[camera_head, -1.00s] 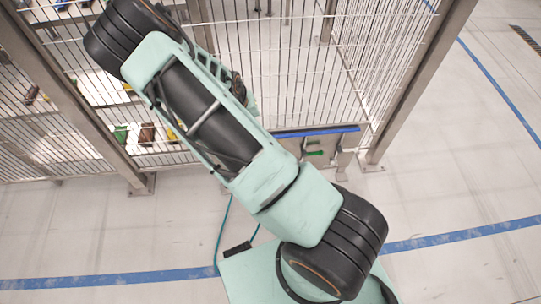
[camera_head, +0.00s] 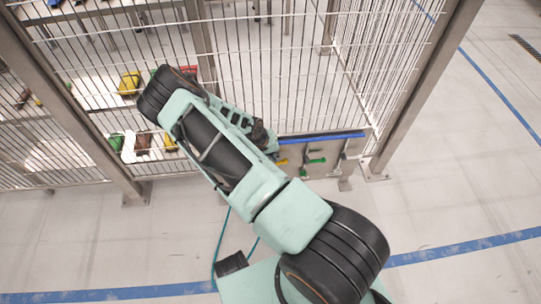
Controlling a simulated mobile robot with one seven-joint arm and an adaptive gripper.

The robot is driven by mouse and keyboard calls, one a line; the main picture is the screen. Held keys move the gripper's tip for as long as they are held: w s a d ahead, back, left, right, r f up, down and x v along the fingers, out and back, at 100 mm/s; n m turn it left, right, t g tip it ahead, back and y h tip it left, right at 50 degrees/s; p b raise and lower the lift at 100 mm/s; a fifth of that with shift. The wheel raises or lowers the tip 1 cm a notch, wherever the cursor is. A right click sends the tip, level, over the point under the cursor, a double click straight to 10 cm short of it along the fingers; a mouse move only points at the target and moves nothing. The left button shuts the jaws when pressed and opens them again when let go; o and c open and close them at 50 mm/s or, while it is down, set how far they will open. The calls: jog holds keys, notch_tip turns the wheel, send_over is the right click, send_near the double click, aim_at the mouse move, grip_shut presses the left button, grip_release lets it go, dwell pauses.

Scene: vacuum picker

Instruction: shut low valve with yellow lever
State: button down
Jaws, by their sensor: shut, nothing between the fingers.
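A yellow lever (camera_head: 282,161) shows low on the grey valve panel under the blue strip, at the foot of the fence. It is small, and its exact angle is hard to tell. The dark end of my arm, with my gripper (camera_head: 263,137), is just above and left of the yellow lever in the picture. The gripper is shut and empty, its fingers hard to make out. I cannot tell whether it touches the panel. My arm hides the panel's left part.
Green levers (camera_head: 316,160) are right of the yellow one on the same panel. A wire fence (camera_head: 290,80) and its steel post (camera_head: 425,80) stand around. Yellow and green items (camera_head: 129,82) lie behind the fence. The floor (camera_head: 450,200) at right is clear.

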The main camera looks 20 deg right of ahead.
aim_at(281, 162)
jog(key=shift+b+x, duration=0.3)
jog(key=shift+x, duration=0.95)
jog(key=shift+s+d+f+b, duration=0.2)
jog(key=shift+d+f+b, duration=0.55)
jog(key=shift+b, duration=0.1)
jog(key=shift+r, duration=0.1)
notch_tip(281, 162, up, 14)
jog(key=s+p, duration=0.2)
jog(key=p, duration=0.3)
jog(key=shift+s+a+p, duration=0.3)
jog(key=shift+s+a, duration=0.05)
jog(key=shift+a, duration=0.05)
